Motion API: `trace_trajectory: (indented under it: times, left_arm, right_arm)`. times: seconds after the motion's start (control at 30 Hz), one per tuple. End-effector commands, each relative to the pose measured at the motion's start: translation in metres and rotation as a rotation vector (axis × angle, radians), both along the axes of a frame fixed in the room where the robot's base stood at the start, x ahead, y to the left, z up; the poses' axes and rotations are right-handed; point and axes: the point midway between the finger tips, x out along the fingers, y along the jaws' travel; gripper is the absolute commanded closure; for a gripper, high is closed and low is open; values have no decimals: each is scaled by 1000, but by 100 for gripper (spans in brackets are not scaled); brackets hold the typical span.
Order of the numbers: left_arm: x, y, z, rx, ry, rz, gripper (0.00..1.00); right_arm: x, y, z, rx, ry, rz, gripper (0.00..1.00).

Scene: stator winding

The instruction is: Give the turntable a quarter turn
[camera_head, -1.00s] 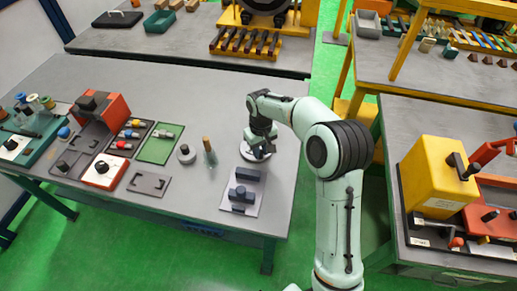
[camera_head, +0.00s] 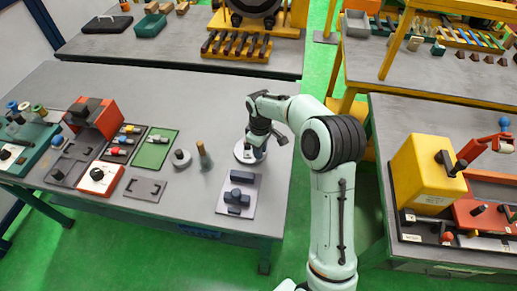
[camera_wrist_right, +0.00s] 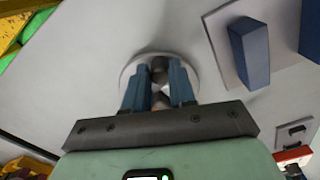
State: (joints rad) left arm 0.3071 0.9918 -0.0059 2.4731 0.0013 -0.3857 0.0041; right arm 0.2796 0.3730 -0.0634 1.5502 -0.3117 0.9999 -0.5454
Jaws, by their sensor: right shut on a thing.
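The turntable is a round pale disc (camera_head: 241,154) on the grey table, right of the table's middle. It also shows in the right wrist view (camera_wrist_right: 128,72), under my fingers. My right gripper (camera_head: 257,151) reaches down over it; in the right wrist view its two blue fingers (camera_wrist_right: 159,85) are shut on a dark, rounded part that stands up at the disc's middle. The fingers and the hand hide part of the disc. My left gripper does not show in any view.
A plate with dark blocks (camera_head: 224,208) lies just in front of the disc. A bottle with a brown top (camera_head: 204,158) and a small round grey piece (camera_head: 181,158) stand to the left. A green mat (camera_head: 155,149) lies further left. The table behind the disc is clear.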

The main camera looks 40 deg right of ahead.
Motion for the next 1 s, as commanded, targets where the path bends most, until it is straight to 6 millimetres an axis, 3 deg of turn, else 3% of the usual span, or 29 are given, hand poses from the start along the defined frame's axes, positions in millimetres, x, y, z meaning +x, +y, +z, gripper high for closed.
trace_trajectory:
  times: [1.0]
  left_arm:
    - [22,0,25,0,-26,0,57]
  right_arm:
    - [9,-22,1,0,-2,488,100]
